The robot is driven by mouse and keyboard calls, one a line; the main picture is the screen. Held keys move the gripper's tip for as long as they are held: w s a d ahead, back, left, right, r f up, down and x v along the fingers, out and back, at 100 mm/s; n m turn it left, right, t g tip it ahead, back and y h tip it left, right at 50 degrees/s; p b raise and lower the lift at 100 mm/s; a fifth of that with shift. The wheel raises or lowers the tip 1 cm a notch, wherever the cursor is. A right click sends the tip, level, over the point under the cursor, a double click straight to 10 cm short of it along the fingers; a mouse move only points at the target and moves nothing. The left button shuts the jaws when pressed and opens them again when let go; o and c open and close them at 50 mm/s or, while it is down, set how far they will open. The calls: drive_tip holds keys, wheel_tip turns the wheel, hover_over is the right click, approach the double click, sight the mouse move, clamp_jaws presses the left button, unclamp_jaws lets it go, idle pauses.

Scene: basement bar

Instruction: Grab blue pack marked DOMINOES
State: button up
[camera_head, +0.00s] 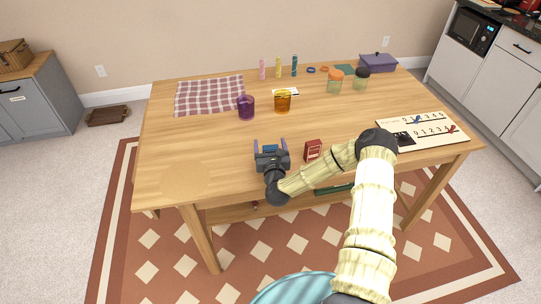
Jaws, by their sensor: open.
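A small blue pack (270,149) shows on the wooden table between the fingers of my gripper (270,142). Its lower part is hidden by the gripper body, and I cannot read any marking on it. My gripper is open, with one finger to the left of the blue pack and one to the right. I cannot tell whether either finger touches it. A red pack (313,150) stands upright just to the right of my gripper.
The wooden table (205,135) has clear room at its left and middle. A purple glass (246,107) and an amber glass (283,101) stand beyond my gripper. A white scoreboard (425,129) lies at the right. Jars, bottles and a checked cloth (208,95) are farther back.

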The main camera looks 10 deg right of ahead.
idle(0.3)
drive_tip(key=c, duration=1.1)
drive_tip(key=shift+o, duration=0.2)
wheel_tip(320, 180, up, 10)
